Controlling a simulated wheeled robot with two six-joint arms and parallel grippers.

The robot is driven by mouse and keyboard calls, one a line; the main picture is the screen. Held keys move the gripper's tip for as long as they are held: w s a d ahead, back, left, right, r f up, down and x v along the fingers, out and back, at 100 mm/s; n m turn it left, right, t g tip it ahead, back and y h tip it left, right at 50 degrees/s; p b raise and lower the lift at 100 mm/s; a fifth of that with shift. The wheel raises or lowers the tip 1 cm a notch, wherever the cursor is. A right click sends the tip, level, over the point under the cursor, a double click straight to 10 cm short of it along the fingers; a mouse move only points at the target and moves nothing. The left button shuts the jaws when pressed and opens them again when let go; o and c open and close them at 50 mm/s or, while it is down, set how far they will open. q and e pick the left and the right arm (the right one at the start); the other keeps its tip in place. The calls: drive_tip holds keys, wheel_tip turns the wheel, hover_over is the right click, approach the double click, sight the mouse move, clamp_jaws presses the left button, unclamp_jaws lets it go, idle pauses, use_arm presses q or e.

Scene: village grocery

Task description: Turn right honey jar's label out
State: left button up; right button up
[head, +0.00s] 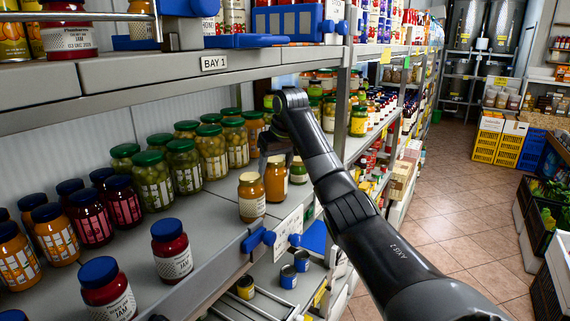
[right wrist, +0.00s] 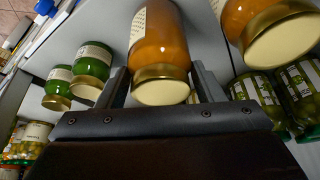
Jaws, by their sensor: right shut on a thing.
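Two orange honey jars stand near the front edge of the shelf, a left honey jar (head: 251,199) and a right honey jar (head: 276,180). The left jar's pale label faces outward in the head view; the right jar shows mostly plain orange, with a pale strip at its right side. My right gripper (head: 275,148) reaches down over the right jar. In the right wrist view, its fingers (right wrist: 162,84) are on both sides of the gold-lidded right jar (right wrist: 160,45), whose label lies toward the picture's left. My left gripper is not in view.
Green-lidded jars (head: 153,184) stand in rows behind and left. Blue-lidded jam jars (head: 172,251) stand at the front left. The upper shelf (head: 130,82) overhangs. Blue clips (head: 258,240) sit on the shelf edge. The tiled aisle (head: 470,210) at right is open.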

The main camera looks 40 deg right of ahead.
drive_tip(key=shift+m, duration=0.4)
drive_tip(key=shift+w+m+h, duration=0.2)
drive_tip(key=shift+m+h, duration=0.3)
drive_tip(key=shift+m, duration=0.5)
drive_tip(key=m+h, duration=0.1)
drive_tip(key=m, duration=0.2)
drive_tip(key=shift+a+m+g, duration=0.1)
drive_tip(key=shift+m+g, duration=0.2)
drive_tip(key=shift+g, duration=0.1)
drive_tip(key=shift+f, duration=0.3)
drive_tip(key=o, duration=1.6)
drive_tip(key=shift+s, duration=0.1)
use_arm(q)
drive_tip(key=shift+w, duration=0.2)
